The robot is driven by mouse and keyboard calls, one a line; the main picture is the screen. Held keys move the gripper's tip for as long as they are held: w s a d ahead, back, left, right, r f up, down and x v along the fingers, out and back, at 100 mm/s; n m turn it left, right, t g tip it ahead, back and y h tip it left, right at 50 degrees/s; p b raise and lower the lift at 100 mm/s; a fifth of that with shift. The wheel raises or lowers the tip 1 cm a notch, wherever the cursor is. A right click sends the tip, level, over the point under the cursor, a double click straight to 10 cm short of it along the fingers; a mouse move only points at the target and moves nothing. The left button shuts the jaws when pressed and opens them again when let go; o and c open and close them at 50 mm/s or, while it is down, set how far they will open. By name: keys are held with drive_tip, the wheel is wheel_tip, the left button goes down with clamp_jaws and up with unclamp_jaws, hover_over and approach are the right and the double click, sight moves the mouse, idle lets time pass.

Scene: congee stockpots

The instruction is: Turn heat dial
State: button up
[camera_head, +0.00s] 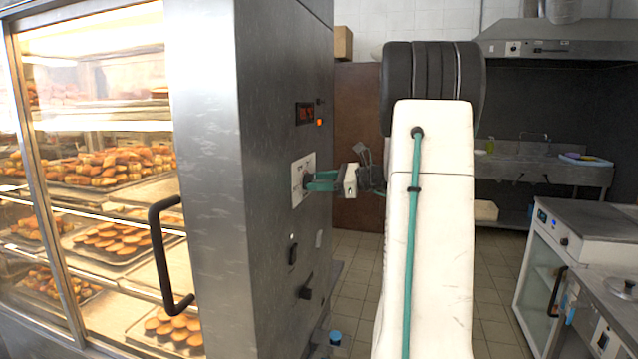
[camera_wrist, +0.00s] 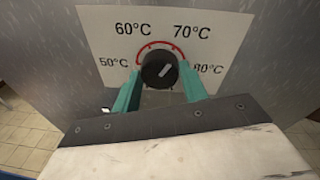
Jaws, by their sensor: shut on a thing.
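The heat dial (camera_wrist: 160,70) is a round black knob with a pale pointer line. It sits on a white scale plate (camera_wrist: 222,30) marked 50, 60, 70 and 80 °C with a red arc. The pointer line slants up and to the right, toward the 70 °C side. The same plate (camera_head: 303,180) is on the side panel of the steel warming cabinet in the head view. My gripper (camera_wrist: 160,82) has teal fingers, one on each side of the dial, shut on it. In the head view my gripper (camera_head: 308,182) reaches left to the plate, and its fingers hide most of the dial.
The steel cabinet (camera_head: 215,150) has glass shelves of pastries and a black door handle (camera_head: 163,255) at left. A small display (camera_head: 305,113) is above the plate; black knobs (camera_head: 306,287) are below. A glass-door unit (camera_head: 540,265) stands right. Tiled floor (camera_head: 345,255) lies between.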

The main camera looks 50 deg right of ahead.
drive_tip(key=shift+f, duration=0.2)
drive_tip(key=o, duration=1)
drive_tip(key=shift+r, duration=0.1)
drive_tip(key=f+v, duration=0.1)
drive_tip(key=v, duration=0.6)
drive_tip(key=shift+s+d+r, duration=0.15)
drive_tip(key=shift+s+r, duration=0.25)
drive_tip(key=shift+r, duration=0.1)
